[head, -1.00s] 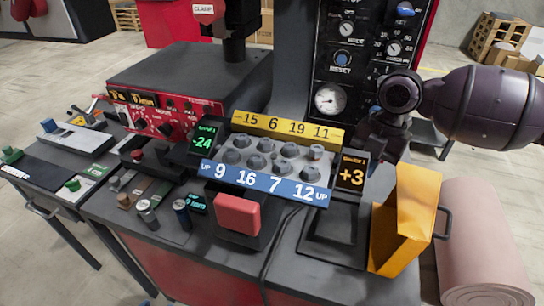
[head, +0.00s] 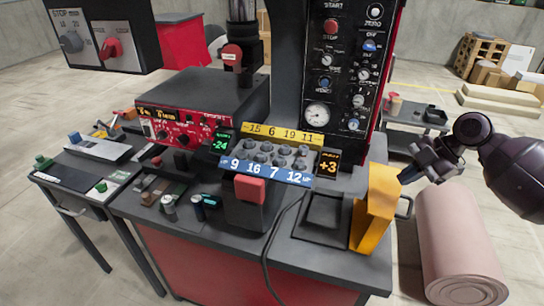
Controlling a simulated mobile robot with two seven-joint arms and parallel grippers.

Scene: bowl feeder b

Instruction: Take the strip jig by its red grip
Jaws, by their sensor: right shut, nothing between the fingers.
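The strip jig (head: 264,157) sits on the dark workbench, holding several grey rounded parts between a yellow number strip (head: 284,133) and a blue number strip (head: 266,171). Its red grip (head: 249,189) is a block sticking out at the front. My right gripper (head: 405,177) is shut and empty, just above and beside the orange bin, well to the right of the jig and apart from the red grip. Its fingertips are small and partly hard to make out. My left gripper is not in view.
The orange bin (head: 377,208) stands at the bench's right edge, between my right gripper and the jig. Displays reading -24 (head: 222,143) and +3 (head: 327,164) flank the jig. A black control column (head: 345,70) rises behind. A pink roll (head: 458,245) stands at right.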

